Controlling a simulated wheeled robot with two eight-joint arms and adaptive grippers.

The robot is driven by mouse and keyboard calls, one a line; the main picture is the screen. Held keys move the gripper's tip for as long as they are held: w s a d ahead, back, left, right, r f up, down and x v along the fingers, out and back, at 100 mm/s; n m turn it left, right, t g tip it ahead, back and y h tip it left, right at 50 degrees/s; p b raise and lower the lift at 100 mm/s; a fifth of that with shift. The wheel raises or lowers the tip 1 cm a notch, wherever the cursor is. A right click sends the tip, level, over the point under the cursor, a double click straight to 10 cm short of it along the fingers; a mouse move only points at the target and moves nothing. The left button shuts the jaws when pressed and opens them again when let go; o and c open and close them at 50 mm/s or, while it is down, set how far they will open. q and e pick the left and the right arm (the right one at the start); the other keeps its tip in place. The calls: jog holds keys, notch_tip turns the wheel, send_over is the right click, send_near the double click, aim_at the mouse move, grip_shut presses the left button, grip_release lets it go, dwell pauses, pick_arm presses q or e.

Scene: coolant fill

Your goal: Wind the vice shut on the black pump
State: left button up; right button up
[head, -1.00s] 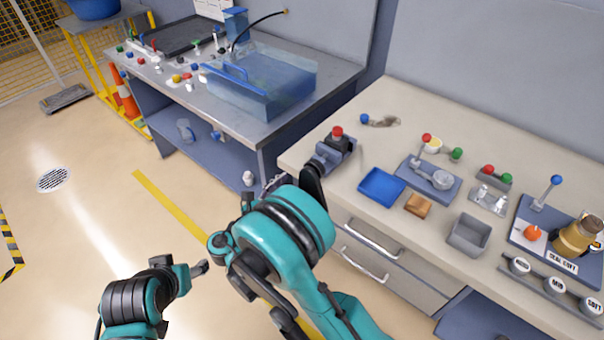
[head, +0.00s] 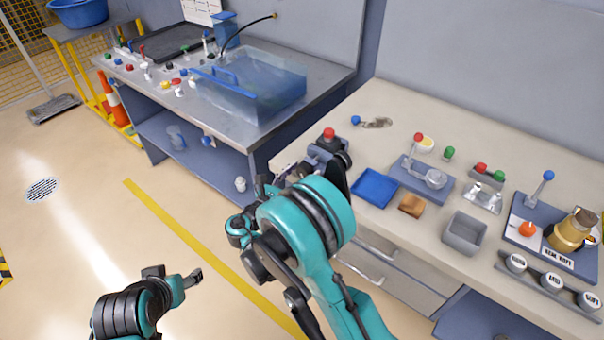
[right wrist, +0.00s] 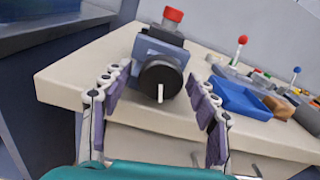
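The blue-grey vice (head: 322,153) stands at the near left corner of the beige bench, with the black pump (head: 328,143) and its red cap in it. In the right wrist view, the vice (right wrist: 148,46) faces me with its round black hand wheel (right wrist: 158,78), which has a pale handle pointing down. The pump's red cap (right wrist: 173,15) shows above it. My right gripper (right wrist: 160,108) is open and empty, its fingers either side of the wheel and short of it. The jaws' gap is hidden. My left gripper (head: 193,276) is low over the floor, away from the bench; its fingers are too small to judge.
A blue tray (head: 375,188), a wooden block (head: 411,206) and a grey bin (head: 464,233) lie right of the vice. A blue-based fixture (head: 423,178) stands behind them. A metal bench with a clear tank (head: 262,88) is at the left. The floor between is clear.

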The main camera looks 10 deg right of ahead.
jog(key=c, duration=0.9)
jog(key=shift+m, duration=0.7)
jog(key=o, duration=1.1)
jog(key=shift+o, duration=0.2)
jog(key=shift+a, duration=0.1)
jog(key=v, duration=0.7)
jog(key=shift+s, duration=0.15)
jog(key=shift+a, duration=0.15)
